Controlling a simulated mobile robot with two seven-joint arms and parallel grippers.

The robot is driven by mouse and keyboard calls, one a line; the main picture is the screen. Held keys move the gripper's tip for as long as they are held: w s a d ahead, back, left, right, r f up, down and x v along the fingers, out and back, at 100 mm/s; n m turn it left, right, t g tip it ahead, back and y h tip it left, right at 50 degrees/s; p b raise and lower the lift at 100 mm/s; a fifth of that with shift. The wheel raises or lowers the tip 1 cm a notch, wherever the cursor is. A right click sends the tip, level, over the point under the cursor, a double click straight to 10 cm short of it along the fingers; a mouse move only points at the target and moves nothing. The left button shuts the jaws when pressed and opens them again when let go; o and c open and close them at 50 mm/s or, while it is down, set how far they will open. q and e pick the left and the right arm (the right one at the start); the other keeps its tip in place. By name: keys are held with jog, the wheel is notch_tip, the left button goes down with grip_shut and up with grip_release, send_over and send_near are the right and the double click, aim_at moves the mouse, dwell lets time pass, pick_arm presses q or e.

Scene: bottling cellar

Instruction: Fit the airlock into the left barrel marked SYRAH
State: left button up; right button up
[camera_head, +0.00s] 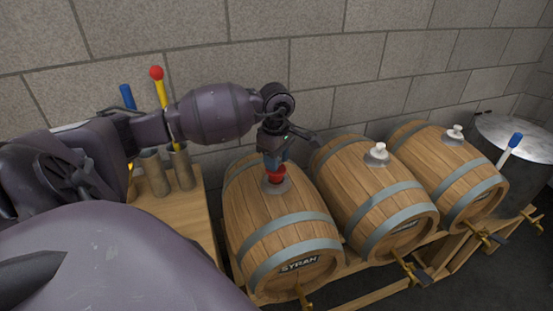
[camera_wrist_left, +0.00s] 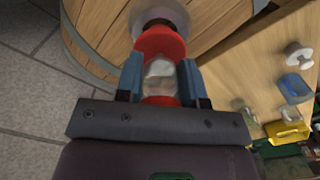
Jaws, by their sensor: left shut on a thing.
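The left barrel (camera_head: 275,222) lies on its side, with a dark SYRAH label (camera_head: 299,265) on its front end. A grey metal collar (camera_head: 284,187) rings the hole on its top. My left gripper (camera_head: 274,160) points down over that collar, its blue fingers shut on the airlock (camera_head: 276,174). In the left wrist view the airlock (camera_wrist_left: 160,72) has a clear body between the fingers (camera_wrist_left: 160,85) and a wide red bung at the barrel side. The red bung is at the collar; I cannot tell whether it sits in the hole or just above. My right gripper is not in view.
The middle barrel (camera_head: 365,200) and right barrel (camera_head: 440,165) carry white stoppers on top. A wooden table (camera_head: 190,215) at left holds upright tubes (camera_head: 182,168) with coloured-topped rods. A metal drum (camera_head: 520,150) stands far right. A stone wall (camera_head: 330,50) is close behind the barrels.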

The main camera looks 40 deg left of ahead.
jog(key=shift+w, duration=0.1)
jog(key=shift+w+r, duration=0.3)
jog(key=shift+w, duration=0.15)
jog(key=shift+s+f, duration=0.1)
pick_arm(q)
jog(key=shift+f+b, duration=0.35)
jog(key=shift+f, duration=0.1)
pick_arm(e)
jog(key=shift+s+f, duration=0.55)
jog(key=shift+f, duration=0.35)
pick_arm(q)
jog(key=shift+f, duration=0.15)
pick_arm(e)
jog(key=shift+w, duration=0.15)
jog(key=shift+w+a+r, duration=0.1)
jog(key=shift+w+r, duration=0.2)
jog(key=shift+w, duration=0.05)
